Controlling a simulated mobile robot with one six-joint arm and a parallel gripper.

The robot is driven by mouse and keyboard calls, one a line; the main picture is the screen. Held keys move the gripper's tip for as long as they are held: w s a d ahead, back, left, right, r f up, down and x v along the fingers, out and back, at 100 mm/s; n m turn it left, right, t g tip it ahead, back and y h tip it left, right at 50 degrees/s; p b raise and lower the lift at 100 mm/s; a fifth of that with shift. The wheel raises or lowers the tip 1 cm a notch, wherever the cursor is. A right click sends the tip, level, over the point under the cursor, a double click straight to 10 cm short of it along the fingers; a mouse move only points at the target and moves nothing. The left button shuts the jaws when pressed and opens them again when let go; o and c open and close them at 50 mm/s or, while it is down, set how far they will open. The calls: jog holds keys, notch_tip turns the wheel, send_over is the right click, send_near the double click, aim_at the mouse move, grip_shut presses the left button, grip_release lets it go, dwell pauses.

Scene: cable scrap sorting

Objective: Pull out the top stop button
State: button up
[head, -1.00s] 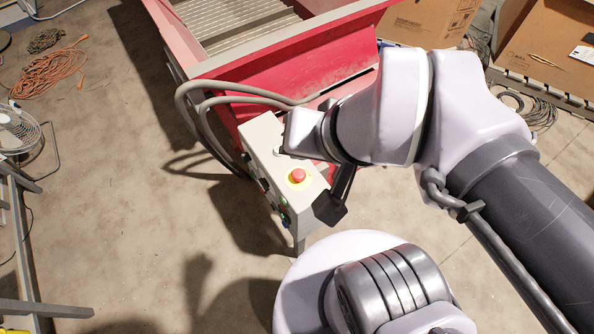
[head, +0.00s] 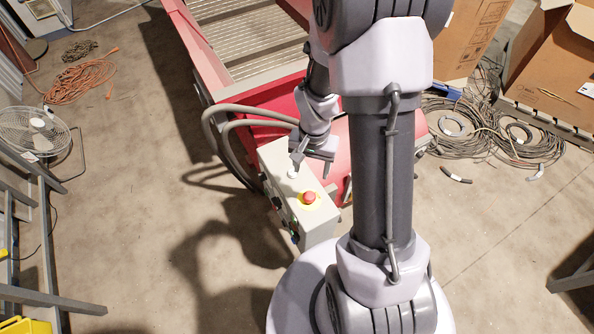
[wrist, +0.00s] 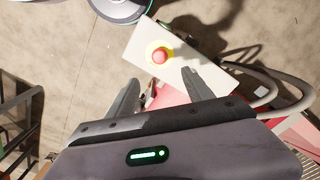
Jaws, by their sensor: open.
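The top stop button (head: 309,197) is a red mushroom head on a yellow disc, on the top face of a grey control box (head: 322,221). In the wrist view the button (wrist: 160,56) shows beyond my two fingertips, near the middle. My gripper (head: 311,171) is open and empty, above the box and behind the button in the head view. In the wrist view my gripper (wrist: 158,78) has its fingers spread apart, and neither touches the button. Other small controls sit on the box's left side.
Grey hoses (head: 222,122) run from the box beside the red machine (head: 268,110). A fan (head: 38,130) stands at the left. Cardboard boxes (head: 468,35) and cable coils (head: 455,128) lie at the right.

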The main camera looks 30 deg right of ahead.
aim_at(309, 195)
notch_tip(309, 195, down, 16)
jog(key=b, duration=0.4)
jog(key=shift+r, duration=0.1)
grip_shut()
